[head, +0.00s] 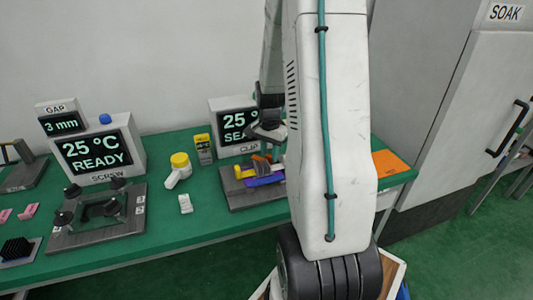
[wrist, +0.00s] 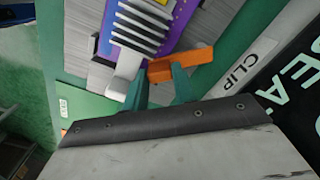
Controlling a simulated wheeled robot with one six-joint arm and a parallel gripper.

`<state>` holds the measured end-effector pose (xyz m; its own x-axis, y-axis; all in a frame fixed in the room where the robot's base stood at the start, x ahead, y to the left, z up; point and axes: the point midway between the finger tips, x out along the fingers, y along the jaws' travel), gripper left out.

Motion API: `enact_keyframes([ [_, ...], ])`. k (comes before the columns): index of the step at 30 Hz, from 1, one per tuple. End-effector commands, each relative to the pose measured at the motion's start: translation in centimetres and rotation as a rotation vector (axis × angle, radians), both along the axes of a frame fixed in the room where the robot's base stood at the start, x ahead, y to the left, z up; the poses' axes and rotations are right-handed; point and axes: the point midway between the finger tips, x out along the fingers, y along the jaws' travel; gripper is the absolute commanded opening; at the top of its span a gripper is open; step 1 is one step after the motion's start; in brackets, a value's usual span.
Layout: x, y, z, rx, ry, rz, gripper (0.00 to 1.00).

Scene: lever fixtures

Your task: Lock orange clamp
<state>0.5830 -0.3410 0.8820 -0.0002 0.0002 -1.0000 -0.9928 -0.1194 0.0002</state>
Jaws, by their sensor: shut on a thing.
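The orange clamp (wrist: 200,58) is a short orange bar beside a purple board (wrist: 181,18) with a finned silver block (wrist: 140,25). My gripper (wrist: 158,84) has its two teal fingers at the clamp's near end, shut on it. The contact is partly hidden by the fingers. In the head view a little of the orange clamp (head: 262,158) shows under my gripper (head: 268,150). The fixture there, with its grey base (head: 236,199), stands in front of the display marked CLIP (head: 226,106). My arm hides its right part.
The green table (head: 150,225) holds a SCREW fixture (head: 85,238) at the left. An orange sheet (head: 388,162) lies right. A SOAK cabinet (head: 450,100) stands beyond.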

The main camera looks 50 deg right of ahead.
Motion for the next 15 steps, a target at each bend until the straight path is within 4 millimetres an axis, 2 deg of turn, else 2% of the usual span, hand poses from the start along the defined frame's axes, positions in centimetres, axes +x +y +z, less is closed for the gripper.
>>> enact_keyframes([
  [4, 0.12, -0.06, 0.14, -0.003, -0.003, -0.001, 0.00],
  [5, 0.13, -0.05, 0.14, -0.003, -0.003, 0.000, 0.35],
  [6, 0.13, -0.02, 0.14, -0.003, -0.003, 0.000, 0.46],
  [7, 0.14, 0.01, 0.13, -0.003, -0.003, 0.001, 0.49],
  [15, 0.12, 0.09, 0.15, -0.001, -0.001, 0.003, 0.49],
])
